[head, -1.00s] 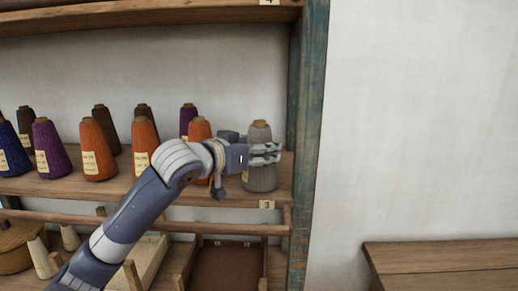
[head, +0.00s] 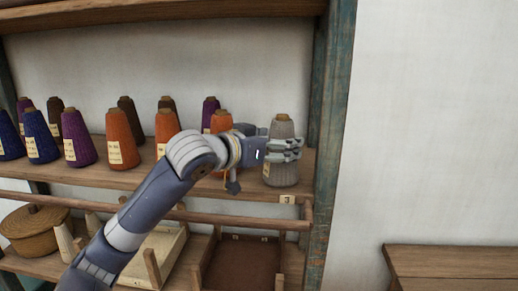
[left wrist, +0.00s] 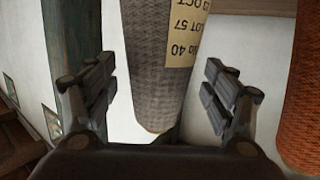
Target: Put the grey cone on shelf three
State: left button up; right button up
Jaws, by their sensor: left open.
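The grey cone (head: 284,128) stands upright at the right end of shelf three (head: 205,188), near the post and above the tag marked 3. My left gripper (head: 287,150) is at its upper half, its fingers reaching across it from the left. In the left wrist view the grey cone (left wrist: 155,65) shows upside down with a cream label, between the two open fingers of my left gripper (left wrist: 165,100). A gap shows on each side, so the fingers look apart from it. My right gripper is not in view.
An orange cone (head: 221,122) stands close left of the grey one, partly behind my arm. Several orange, purple, brown and blue cones fill the shelf further left. A blue-green post (head: 333,130) rises just right. Below are a rail, a lidded basket (head: 35,228) and trays.

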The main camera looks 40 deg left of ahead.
pick_arm(q)
jog(key=s+r+b, duration=0.2)
jog(key=s+b, duration=0.1)
jog(key=s, duration=0.7)
jog(key=shift+a, duration=0.2)
